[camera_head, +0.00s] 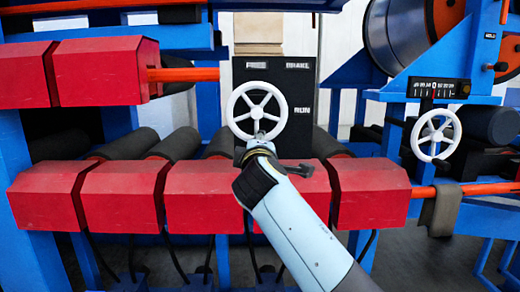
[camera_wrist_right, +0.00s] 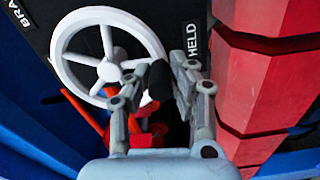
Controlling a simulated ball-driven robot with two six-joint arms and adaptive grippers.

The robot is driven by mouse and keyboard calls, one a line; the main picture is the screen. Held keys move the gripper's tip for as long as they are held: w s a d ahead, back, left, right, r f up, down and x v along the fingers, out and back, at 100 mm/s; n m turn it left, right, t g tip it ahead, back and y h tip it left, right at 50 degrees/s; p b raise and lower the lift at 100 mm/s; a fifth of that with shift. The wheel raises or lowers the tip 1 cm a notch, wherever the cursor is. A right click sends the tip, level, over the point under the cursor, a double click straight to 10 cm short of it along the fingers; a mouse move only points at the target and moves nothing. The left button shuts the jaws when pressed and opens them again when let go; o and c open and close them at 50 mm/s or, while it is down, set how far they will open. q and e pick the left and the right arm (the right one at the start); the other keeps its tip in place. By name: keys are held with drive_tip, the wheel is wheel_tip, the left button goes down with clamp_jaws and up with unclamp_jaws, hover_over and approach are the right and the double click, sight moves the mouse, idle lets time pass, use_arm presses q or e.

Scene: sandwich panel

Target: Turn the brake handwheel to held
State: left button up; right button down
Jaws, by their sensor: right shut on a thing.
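The white spoked brake handwheel (camera_head: 256,112) stands on a dark panel (camera_head: 303,88) in the middle of the head view. My right gripper (camera_head: 261,139) reaches up from below to the wheel's lower edge. The fingers hide part of this rim. A HELD label (camera_wrist_right: 192,40) shows beside the wheel in the wrist view. A BRAKE label (camera_head: 297,66) is on the panel's top. My left gripper is out of view.
Red boxes (camera_head: 370,195) line up just below the wheel, close to my right arm. Dark rollers (camera_head: 125,144) lie behind them. Another white handwheel (camera_head: 436,135) stands at the right under a scale (camera_head: 439,88). Blue frame posts (camera_head: 208,100) flank the panel.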

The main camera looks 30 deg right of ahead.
drive_tip(key=shift+f, duration=0.3)
